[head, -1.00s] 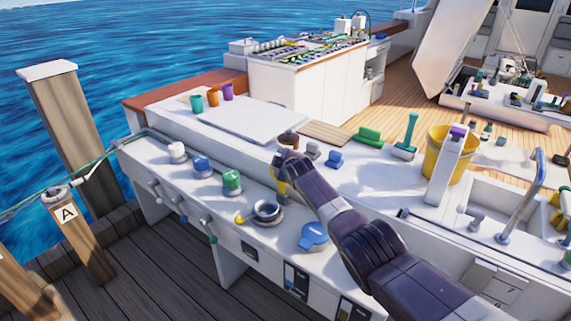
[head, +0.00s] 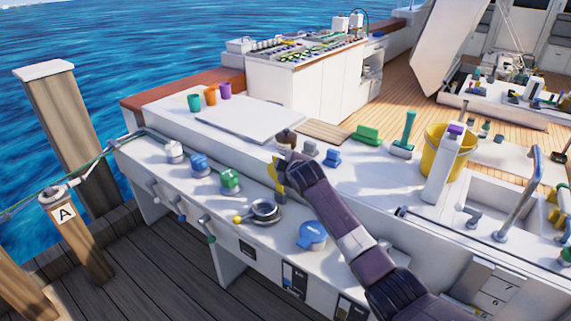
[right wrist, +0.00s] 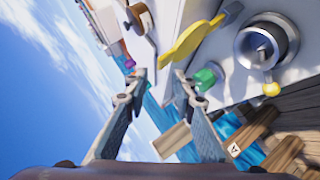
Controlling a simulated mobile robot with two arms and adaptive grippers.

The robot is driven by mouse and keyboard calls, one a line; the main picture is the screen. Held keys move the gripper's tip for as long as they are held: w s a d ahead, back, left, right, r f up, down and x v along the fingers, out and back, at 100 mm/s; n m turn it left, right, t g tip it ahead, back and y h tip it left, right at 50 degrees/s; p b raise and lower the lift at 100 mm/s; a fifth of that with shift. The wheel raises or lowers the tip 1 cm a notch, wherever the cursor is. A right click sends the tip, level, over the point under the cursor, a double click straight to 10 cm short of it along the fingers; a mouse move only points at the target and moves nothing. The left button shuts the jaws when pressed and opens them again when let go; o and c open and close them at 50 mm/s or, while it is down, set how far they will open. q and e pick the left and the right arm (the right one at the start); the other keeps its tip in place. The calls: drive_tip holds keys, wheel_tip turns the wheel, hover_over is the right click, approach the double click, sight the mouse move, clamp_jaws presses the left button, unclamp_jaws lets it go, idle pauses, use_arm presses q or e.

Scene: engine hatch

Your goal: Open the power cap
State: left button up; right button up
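Nothing in view is clearly labelled as the power cap. My right gripper (head: 282,160) is over the ledge's back edge, beside a yellow object (head: 279,180). In the right wrist view its fingers (right wrist: 158,88) are spread and empty. The yellow object (right wrist: 192,44), ring fitting (right wrist: 266,44) and green knob (right wrist: 206,78) appear beyond them. My left gripper is out of view.
A yellow bucket (head: 462,150) and white bottle (head: 441,165) are at right. The ledge front is open above the dock (head: 140,270).

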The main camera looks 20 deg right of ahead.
drive_tip(key=shift+v, duration=2.55)
drive_tip(key=shift+a, duration=0.1)
